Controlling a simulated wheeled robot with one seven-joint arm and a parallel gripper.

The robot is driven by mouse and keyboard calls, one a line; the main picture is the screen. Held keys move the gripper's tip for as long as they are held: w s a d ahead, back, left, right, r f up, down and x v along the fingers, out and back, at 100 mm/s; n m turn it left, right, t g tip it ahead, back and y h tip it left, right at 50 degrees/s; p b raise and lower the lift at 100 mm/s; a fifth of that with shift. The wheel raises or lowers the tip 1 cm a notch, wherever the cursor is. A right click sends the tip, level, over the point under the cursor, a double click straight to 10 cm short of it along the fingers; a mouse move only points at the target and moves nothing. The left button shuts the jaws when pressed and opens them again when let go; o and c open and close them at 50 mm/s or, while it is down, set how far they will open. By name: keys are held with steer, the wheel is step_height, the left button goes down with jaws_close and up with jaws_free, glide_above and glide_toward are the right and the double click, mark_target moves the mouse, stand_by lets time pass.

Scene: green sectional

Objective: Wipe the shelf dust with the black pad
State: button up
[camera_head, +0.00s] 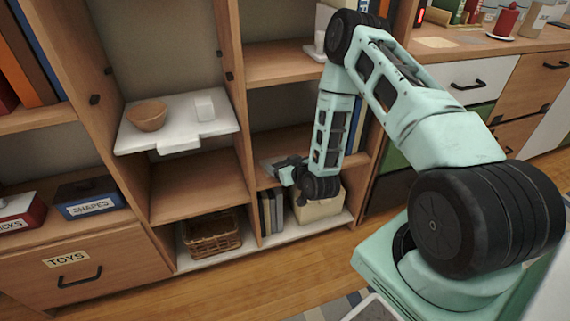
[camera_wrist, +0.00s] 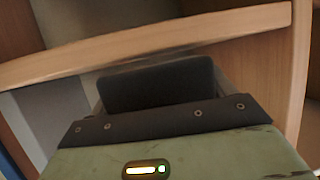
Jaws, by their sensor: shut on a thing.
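My gripper (camera_head: 275,168) reaches into the middle-right part of the wooden shelf unit, close to the divider. In the wrist view a dark rounded block, seemingly the black pad (camera_wrist: 158,86), sits at the front of my gripper between its grey fingers. The gripper is shut on it. A wooden shelf board (camera_wrist: 150,40) crosses just in front of and above the pad in the wrist view. I cannot tell whether the pad touches a surface. No dust on the shelf can be made out; the gripper and arm hide part of this compartment.
A white board (camera_head: 222,124) left of the arm bears a wooden bowl (camera_head: 147,115) and a white cup (camera_head: 204,108). Below are a wicker basket (camera_head: 210,236), dark upright books (camera_head: 271,212) and a cream bin (camera_head: 318,208). A pale patch (camera_head: 437,42) lies on the right counter.

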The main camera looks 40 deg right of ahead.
steer(key=shift+f, duration=0.45)
steer(key=shift+w, duration=0.1)
